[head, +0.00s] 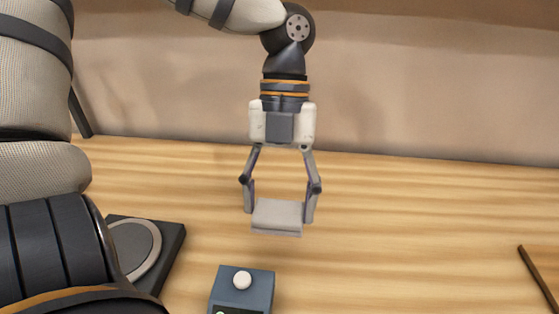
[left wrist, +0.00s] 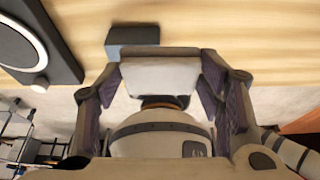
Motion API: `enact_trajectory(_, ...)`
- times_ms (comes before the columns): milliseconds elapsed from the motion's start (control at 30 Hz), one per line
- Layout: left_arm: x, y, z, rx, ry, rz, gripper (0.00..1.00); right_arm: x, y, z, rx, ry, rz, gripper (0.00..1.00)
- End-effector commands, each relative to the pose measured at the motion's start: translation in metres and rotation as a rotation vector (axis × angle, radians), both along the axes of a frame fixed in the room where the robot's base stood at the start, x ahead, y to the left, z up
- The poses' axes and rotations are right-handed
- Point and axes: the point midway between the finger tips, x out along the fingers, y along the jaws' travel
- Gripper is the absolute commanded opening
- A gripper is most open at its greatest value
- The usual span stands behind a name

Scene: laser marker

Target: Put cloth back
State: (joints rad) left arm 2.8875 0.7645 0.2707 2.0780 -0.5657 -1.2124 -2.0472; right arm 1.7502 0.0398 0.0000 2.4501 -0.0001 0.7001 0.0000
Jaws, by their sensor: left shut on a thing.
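The cloth (head: 277,217) is a pale grey, folded, block-like piece. My left gripper (head: 280,208) is shut on it, with one finger at each side, and points down. The cloth appears to be held above the wooden table, though its exact height is hard to tell. In the left wrist view the cloth (left wrist: 160,78) spans the gap between the two fingers (left wrist: 165,85). My right gripper is not in view.
A blue-grey box (head: 242,288) with a white button stands nearer than the cloth. A dark plate with a round disc (head: 172,240) lies at left, partly hidden by my arm. A thin dark bar (head: 540,277) is at right. The wooden table (head: 420,220) is clear between.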

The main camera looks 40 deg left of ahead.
Motion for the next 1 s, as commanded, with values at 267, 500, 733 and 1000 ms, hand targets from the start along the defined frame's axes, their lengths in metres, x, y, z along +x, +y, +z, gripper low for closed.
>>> enact_trajectory(267, 0.061, 0.060, -0.042, 0.002, 0.008, 0.006, 0.35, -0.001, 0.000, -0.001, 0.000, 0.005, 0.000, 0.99)
enact_trajectory(500, 0.085, 0.083, -0.088, 0.001, 0.012, 0.002, 0.35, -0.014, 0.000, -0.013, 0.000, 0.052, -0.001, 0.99)
enact_trajectory(733, 0.092, 0.091, -0.116, 0.000, 0.012, 0.001, 0.35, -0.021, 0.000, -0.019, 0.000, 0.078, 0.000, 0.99)
enact_trajectory(1000, 0.094, 0.090, -0.127, 0.002, 0.000, 0.001, 0.35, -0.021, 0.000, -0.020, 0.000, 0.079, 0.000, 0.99)
